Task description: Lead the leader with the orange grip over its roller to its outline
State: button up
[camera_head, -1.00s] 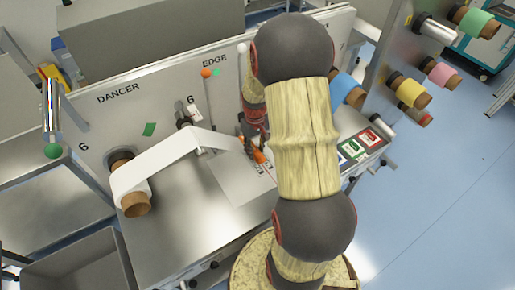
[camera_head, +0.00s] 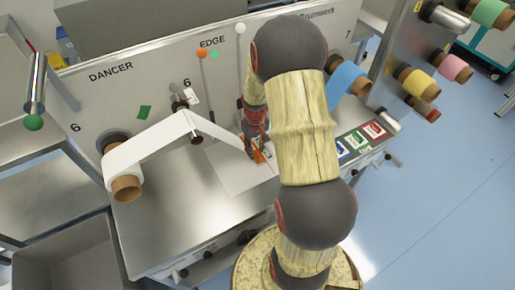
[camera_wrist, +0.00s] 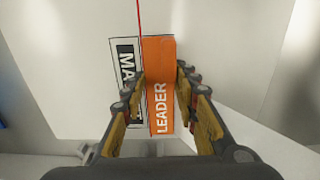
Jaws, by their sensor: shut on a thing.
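My gripper is shut on the orange grip (camera_head: 259,156). In the wrist view, the orange grip (camera_wrist: 159,85), marked LEADER, lies between the fingers of my gripper (camera_wrist: 158,100). A black-edged outline (camera_wrist: 126,65) with partly hidden lettering lies just left of the grip, close alongside and nearly parallel. My arm hides part of the area right of the grip in the head view.
A pale plate (camera_head: 232,172) lies under the leader on the metal table (camera_head: 165,215). A blue roll (camera_head: 347,78) and several coloured cards (camera_head: 357,139) are right of my arm. Upright rods with orange (camera_head: 202,53) and white (camera_head: 240,28) knobs stand behind the gripper.

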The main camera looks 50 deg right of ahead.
jog(key=shift+f, duration=0.7)
dwell(1.3)
jog(key=o, duration=1.3)
jog(key=shift+c, duration=0.2)
jog(key=shift+r, duration=0.15)
notch_tip(320, 180, up, 12)
jog(key=shift+f, duration=0.1)
